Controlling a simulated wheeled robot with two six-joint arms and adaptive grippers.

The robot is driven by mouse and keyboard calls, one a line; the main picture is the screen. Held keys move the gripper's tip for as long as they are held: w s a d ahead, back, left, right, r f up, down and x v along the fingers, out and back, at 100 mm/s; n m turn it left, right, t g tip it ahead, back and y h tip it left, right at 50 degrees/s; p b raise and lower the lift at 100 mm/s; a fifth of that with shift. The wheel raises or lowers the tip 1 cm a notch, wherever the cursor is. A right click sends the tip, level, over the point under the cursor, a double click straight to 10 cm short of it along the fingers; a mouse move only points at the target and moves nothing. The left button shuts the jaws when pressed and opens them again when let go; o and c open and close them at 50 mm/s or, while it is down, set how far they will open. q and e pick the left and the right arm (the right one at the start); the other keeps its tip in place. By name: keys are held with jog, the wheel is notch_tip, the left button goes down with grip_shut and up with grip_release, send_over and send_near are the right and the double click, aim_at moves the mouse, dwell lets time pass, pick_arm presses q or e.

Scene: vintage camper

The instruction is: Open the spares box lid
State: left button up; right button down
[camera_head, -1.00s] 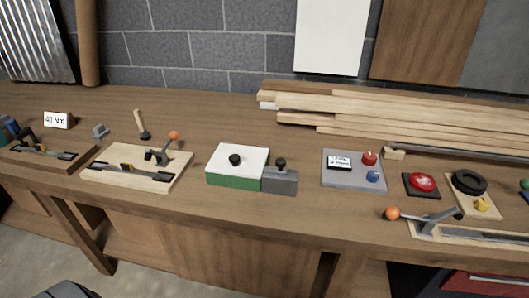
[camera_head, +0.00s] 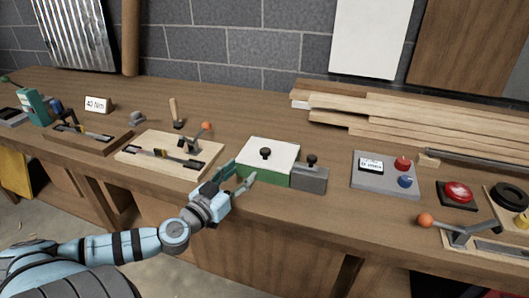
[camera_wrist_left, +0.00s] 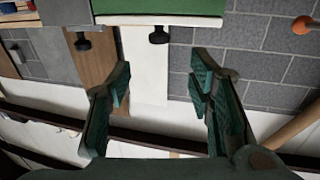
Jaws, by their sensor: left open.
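The spares box (camera_head: 265,173) is green with a white lid (camera_head: 270,151) and a black knob (camera_head: 265,152) on top. The lid lies flat and shut. A grey block (camera_head: 310,180) with its own black knob stands against the box's right side. My left gripper (camera_head: 240,175) is open and empty at the box's front left corner, its fingers pointing toward the box. In the left wrist view, the picture is upside down; the green box (camera_wrist_left: 175,7) and its knob (camera_wrist_left: 158,37) lie beyond the open fingers (camera_wrist_left: 160,88). My right gripper is out of view.
A wooden board with an orange-knobbed clamp (camera_head: 170,152) lies left of the box. A grey panel (camera_head: 386,176) with red and blue knobs stands to the right. Stacked planks (camera_head: 400,118) lie behind. Bare bench shows around the box.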

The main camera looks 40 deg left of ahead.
aim_at(263, 151)
pick_arm(q)
jog(key=w, duration=0.4)
jog(key=shift+a+b, duration=0.2)
jog(key=shift+b, duration=0.2)
jog(key=w+p, duration=0.1)
jog(key=w, duration=0.1)
jog(key=w+p, duration=0.1)
jog(key=w, duration=0.2)
jog(key=w+a+p, duration=0.1)
jog(key=w, duration=0.1)
jog(key=shift+w+r+p, duration=0.1)
jog(key=shift+w+p, duration=0.2)
jog(key=shift+p, duration=0.05)
jog(key=shift+w, duration=0.65)
grip_shut()
